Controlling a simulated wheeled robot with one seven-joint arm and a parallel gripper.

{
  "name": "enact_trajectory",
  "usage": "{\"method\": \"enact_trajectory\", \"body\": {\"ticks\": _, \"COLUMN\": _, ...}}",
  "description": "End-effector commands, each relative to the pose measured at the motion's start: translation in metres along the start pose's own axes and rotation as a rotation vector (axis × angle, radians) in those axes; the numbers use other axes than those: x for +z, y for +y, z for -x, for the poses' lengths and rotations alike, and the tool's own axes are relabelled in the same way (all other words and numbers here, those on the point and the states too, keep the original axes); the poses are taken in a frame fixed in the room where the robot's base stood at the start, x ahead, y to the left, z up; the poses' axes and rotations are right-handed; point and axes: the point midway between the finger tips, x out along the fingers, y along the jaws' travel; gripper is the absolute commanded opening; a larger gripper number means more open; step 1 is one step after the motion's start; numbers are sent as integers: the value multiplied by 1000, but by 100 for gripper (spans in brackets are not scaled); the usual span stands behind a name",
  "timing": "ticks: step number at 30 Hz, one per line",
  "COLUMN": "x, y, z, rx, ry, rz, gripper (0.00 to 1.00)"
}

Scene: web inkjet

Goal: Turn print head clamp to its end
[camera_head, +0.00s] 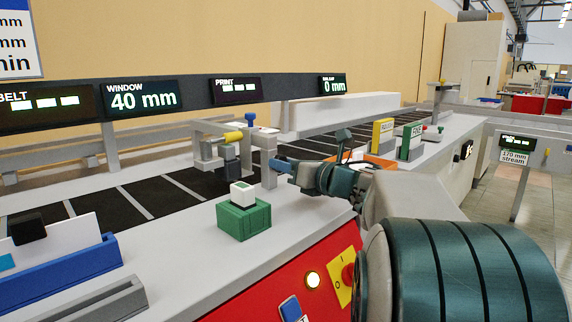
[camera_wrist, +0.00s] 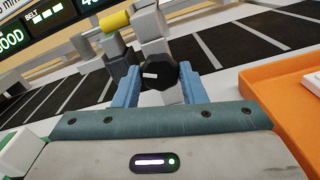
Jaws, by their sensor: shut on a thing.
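The print head clamp is a black knob (camera_wrist: 158,76) with a white pointer mark, on the near side of a grey post (camera_wrist: 152,28). In the wrist view the mark lies nearly level, left of the knob's middle. My gripper (camera_wrist: 160,84) has its two blue fingers on either side of the knob, shut on it. In the head view my gripper (camera_head: 279,166) reaches left to the grey print head frame (camera_head: 268,160); the knob is hidden there by the fingers. The print head has a yellow cylinder (camera_head: 233,137) beside it.
A green block with a white top (camera_head: 243,217) stands in front, left of my arm. An orange tray (camera_wrist: 275,105) lies right of my gripper. Yellow (camera_head: 383,135) and green (camera_head: 410,141) signs stand farther right. A display bar (camera_head: 190,95) spans behind.

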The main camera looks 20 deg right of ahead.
Motion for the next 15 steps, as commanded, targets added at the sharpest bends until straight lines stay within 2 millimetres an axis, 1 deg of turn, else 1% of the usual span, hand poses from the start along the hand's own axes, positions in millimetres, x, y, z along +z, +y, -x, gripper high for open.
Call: {"method": "enact_trajectory", "body": {"ticks": 15, "x": 2, "y": 1, "z": 0, "rx": 2, "ry": 3, "rz": -491, "gripper": 15}}
